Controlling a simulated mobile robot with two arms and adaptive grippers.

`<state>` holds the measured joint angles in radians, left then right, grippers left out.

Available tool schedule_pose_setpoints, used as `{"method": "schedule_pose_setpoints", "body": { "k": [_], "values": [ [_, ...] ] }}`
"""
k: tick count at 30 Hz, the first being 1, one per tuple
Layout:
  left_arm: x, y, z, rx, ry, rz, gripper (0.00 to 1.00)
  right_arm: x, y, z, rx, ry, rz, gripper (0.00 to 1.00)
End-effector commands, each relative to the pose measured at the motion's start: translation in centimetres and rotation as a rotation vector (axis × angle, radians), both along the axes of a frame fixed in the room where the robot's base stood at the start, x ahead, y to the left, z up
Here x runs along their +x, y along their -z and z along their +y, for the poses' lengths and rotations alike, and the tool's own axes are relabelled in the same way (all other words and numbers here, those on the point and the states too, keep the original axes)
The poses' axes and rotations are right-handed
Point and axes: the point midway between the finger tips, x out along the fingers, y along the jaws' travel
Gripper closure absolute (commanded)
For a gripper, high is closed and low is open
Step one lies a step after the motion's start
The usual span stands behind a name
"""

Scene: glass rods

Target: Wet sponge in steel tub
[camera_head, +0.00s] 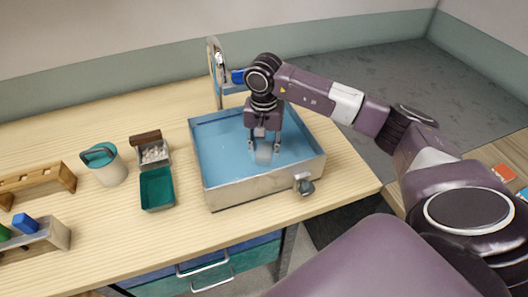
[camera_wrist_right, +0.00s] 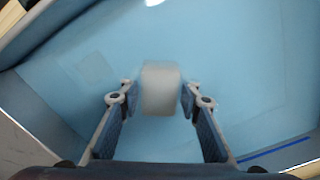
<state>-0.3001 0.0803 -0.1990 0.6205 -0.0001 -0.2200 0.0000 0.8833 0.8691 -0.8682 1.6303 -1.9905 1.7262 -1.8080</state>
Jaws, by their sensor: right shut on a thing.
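The steel tub (camera_head: 235,190) stands on the wooden bench with light blue water (camera_head: 225,150) in it. My right gripper (camera_head: 264,146) reaches down into the tub from above, its fingers pointing down. It is shut on a pale grey-white block, the sponge (camera_head: 263,156). In the right wrist view the sponge (camera_wrist_right: 160,100) sits between the two fingertips, with blue all around it. The sponge looks to be at or under the water; I cannot tell how deep. My left gripper is not in view.
A steel tap (camera_head: 215,70) rises at the tub's back edge, and a valve knob (camera_head: 305,186) sticks out in front. Left of the tub are a teal tray (camera_head: 157,188), a box of white pieces (camera_head: 155,152), a teal-lidded canister (camera_head: 105,165) and a wooden rack (camera_head: 35,182).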

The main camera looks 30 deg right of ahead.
Motion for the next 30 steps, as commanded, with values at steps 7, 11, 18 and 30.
{"method": "schedule_pose_setpoints", "body": {
  "k": [7, 11, 18, 30],
  "values": [
    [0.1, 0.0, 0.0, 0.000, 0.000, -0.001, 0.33, 0.0, 0.0, 0.0, 0.000, 0.000, 0.000, 0.85],
    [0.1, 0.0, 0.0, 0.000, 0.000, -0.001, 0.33, 0.0, 0.0, 0.0, 0.000, 0.000, 0.000, 0.85],
    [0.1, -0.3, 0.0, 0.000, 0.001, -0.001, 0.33, 0.0, -0.5, 0.0, 0.000, 0.000, -0.001, 0.85],
    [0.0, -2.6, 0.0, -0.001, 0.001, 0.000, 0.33, 0.0, -4.6, 0.0, 0.000, 0.000, -0.001, 0.85]
  ]
}}
